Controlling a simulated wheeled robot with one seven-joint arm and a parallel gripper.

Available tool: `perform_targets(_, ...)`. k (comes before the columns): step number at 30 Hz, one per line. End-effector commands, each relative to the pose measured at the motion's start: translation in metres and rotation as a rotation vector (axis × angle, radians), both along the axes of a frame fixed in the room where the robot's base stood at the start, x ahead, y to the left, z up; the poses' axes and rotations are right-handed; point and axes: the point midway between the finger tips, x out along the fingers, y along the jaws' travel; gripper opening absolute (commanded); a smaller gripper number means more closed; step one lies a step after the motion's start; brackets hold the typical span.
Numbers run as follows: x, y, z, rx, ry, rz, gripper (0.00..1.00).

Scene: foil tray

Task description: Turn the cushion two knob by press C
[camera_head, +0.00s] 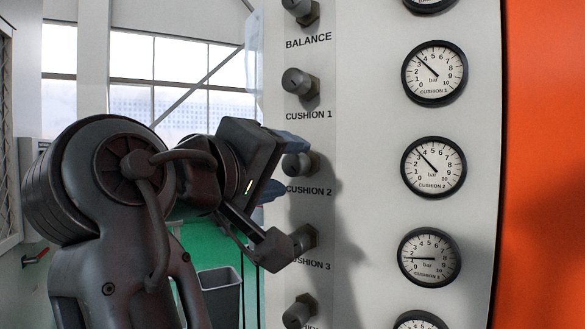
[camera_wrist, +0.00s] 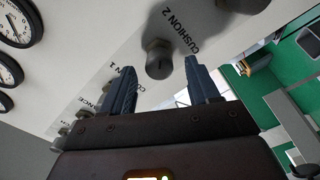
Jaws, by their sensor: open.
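The cushion two knob (camera_head: 297,166) is a dark grey round knob on the pale panel, above its "CUSHION 2" label. In the wrist view the knob (camera_wrist: 158,58) shows between the two blue fingers of my gripper (camera_wrist: 160,68). My gripper (camera_head: 283,166) is open, with one finger above and one below the knob in the head view; gaps show on both sides in the wrist view. The cushion 2 gauge (camera_head: 433,168) has its needle between 3 and 4 bar. Part of the knob's left side is hidden by my gripper in the head view.
The cushion 1 knob (camera_head: 300,84) sits above and the cushion 3 knob (camera_head: 303,240) below, close to my wrist. More knobs and gauges line the panel (camera_head: 370,110). A grey bin (camera_head: 220,296) stands on the green floor behind my arm.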

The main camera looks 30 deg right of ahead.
Motion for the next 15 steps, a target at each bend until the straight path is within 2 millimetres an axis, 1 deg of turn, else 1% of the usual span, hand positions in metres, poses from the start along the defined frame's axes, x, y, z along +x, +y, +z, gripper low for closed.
perform_targets(1, -0.005, 0.008, -0.001, 0.0, -0.001, 0.002, 0.6)
perform_targets(6, -0.017, 0.027, 0.0, 0.0, 0.0, 0.002, 0.6)
perform_targets(10, -0.022, 0.033, 0.0, 0.0, 0.0, -0.001, 0.6)
perform_targets(15, -0.023, 0.034, 0.0, 0.0, 0.001, -0.002, 0.6)
